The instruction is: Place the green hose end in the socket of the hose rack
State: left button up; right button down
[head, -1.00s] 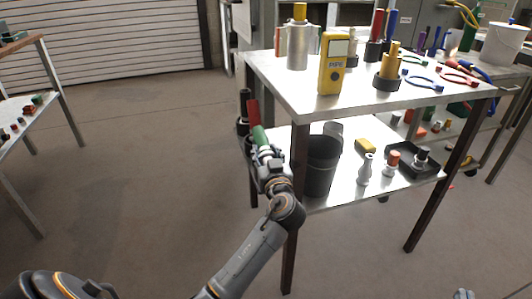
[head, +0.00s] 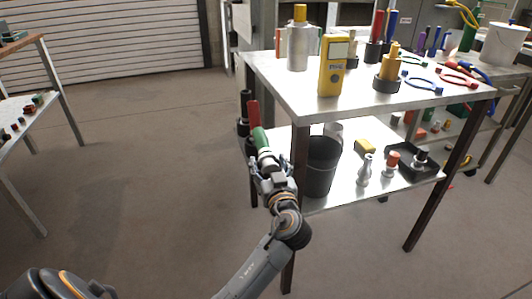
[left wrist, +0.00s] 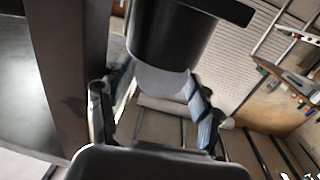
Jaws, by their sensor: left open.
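The green hose end (head: 260,137) stands upright, slightly tilted, at the left edge of the table in the head view. A red hose end (head: 253,114) and a black one (head: 245,102) stand beside it in dark sockets of the hose rack (head: 243,127). My left gripper (head: 268,165) is open just below the green part. In the left wrist view a dark cylinder, seemingly a rack socket (left wrist: 168,38), has a pale rounded end below it, between my open fingers (left wrist: 155,100). No green shows there. How deep the hose end sits is hidden.
A table leg (head: 299,160) stands close to the right of my left gripper. A dark bin (head: 321,165) stands on the lower shelf (head: 340,195). A yellow meter (head: 333,65) and a silver canister (head: 298,45) stand on top. The floor at left is clear.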

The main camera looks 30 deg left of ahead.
pick_arm(q)
jog(key=s+d+f+m+h, duration=0.3)
jog(key=s+d+m+h, duration=0.2)
jog(key=s+d+h, duration=0.2)
jog(key=s+d+f+m+t+h, duration=0.1)
jog(key=s+d+f+m+h, duration=0.2)
jog(key=s+d+m+h, duration=0.3)
jog(key=s+d+h, duration=0.2)
jog(key=s+d, duration=0.1)
jog(key=d, duration=0.2)
jog(key=shift+d+h, duration=0.25)
jog(key=shift+h, duration=0.05)
pick_arm(e)
jog(key=shift+s+d+f+g+h, duration=0.25)
jog(key=shift+s+f+g+h, duration=0.1)
jog(key=shift+f+g, duration=0.3)
pick_arm(q)
jog(key=shift+f, duration=0.15)
pick_arm(e)
jog(key=shift+f, duration=0.1)
